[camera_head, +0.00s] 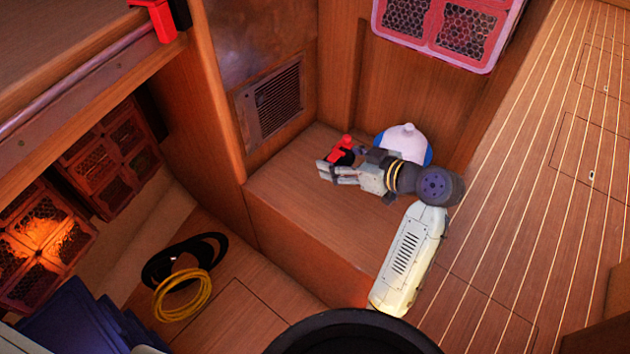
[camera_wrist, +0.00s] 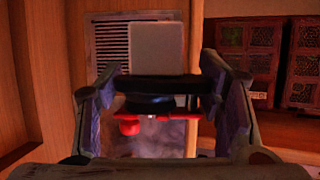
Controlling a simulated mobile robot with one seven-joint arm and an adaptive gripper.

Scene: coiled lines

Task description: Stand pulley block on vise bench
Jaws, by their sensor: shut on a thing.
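My gripper (camera_head: 328,171) is above the low wooden locker top, pointing left. It is shut on a red and black thing (camera_head: 343,155), which I take for the pulley block. In the wrist view the block (camera_wrist: 157,50) shows a pale grey flat part at the top, a dark band across the middle and red parts below. The two fingers (camera_wrist: 163,80) are on either side of it. The vise bench seems to be the raised wooden top (camera_head: 60,40) at the upper left, with a red and black fitting (camera_head: 160,18), perhaps the vise, at its edge. Most of that top is out of frame.
A white and blue rounded thing (camera_head: 405,143) stands behind my wrist. The locker top (camera_head: 290,220) is clear in front. A vent grille (camera_head: 277,98) is on the wall. Black and yellow coiled lines (camera_head: 183,297) lie low at the left, near mesh-fronted crates (camera_head: 40,240).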

